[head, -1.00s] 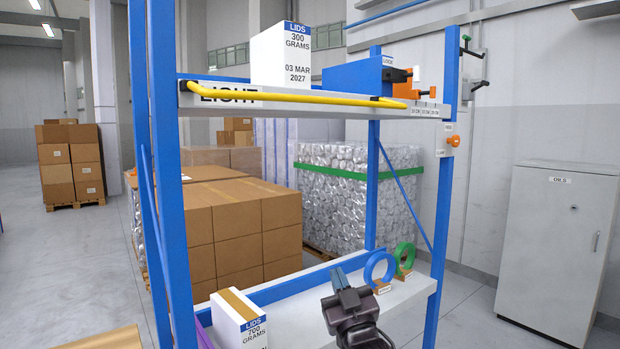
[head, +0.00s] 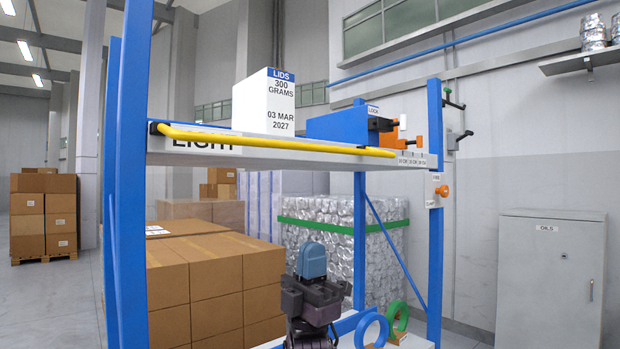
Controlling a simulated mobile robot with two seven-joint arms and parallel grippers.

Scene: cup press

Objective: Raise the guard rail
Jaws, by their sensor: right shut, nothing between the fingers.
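The yellow guard rail (head: 270,143) runs along the front edge of the upper shelf (head: 300,157), from the left blue post to near the right end. It lies low, close to the shelf front. My right gripper (head: 312,250) points upward below the shelf, in front of the stacked cartons. Its blue fingers are together and hold nothing. It is apart from the rail. My left gripper is not in view.
A white lids box (head: 264,102) and a blue lock box (head: 338,127) stand on the upper shelf. An orange knob (head: 442,191) sits on the right post. Blue (head: 371,332) and green (head: 396,316) rings stand on the lower shelf.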

